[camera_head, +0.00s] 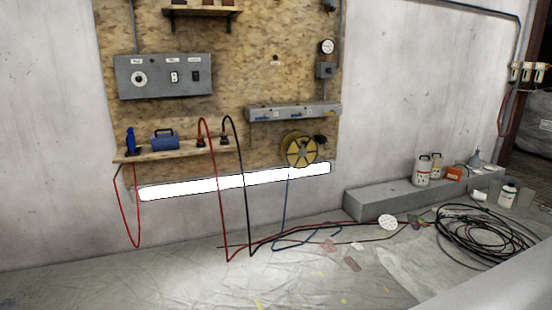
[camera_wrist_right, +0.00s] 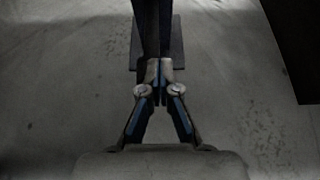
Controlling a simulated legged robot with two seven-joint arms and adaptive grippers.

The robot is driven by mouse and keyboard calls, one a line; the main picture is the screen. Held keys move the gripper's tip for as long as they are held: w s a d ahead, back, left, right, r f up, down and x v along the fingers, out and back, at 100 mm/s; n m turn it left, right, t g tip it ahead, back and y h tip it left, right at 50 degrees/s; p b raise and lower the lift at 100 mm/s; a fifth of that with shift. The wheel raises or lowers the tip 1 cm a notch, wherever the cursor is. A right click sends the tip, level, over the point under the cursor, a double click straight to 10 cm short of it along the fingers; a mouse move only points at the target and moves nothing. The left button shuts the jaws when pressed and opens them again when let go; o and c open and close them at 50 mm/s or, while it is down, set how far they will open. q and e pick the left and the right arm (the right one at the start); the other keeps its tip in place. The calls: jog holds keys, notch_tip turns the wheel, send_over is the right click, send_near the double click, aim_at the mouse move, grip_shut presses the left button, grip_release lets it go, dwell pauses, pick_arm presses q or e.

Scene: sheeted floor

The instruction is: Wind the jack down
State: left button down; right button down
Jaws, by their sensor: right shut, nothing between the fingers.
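My right gripper (camera_wrist_right: 160,72) is in the right wrist view with its fingertips together and nothing between them. Just beyond the fingertips is a dark upright post (camera_wrist_right: 152,28) in front of a dark flat plate (camera_wrist_right: 176,56). I cannot tell whether this post is part of the jack, or whether the fingertips touch it. No jack can be made out for certain in the head view. Neither gripper shows in the head view, and my left gripper is in no view.
A chipboard panel holds a grey control box (camera_head: 164,76), a small shelf (camera_head: 178,151) and a yellow reel (camera_head: 300,150). Hoses trail over the sheeted floor to a black coil (camera_head: 480,238). Bottles (camera_head: 422,171) stand on a concrete ledge (camera_head: 375,201). The front left floor is clear.

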jog(key=shift+s+a, duration=0.15)
jog(key=shift+a, duration=0.05)
jog(key=shift+s+a, duration=0.25)
jog(key=shift+a, duration=0.5)
jog(key=shift+a+f, duration=0.1)
jog(key=shift+f, duration=0.05)
dwell(0.3)
jog(key=s+d+r, duration=0.1)
jog(key=s+d, duration=0.1)
jog(key=s, duration=0.3)
jog(key=shift+s, duration=0.35)
dwell(0.3)
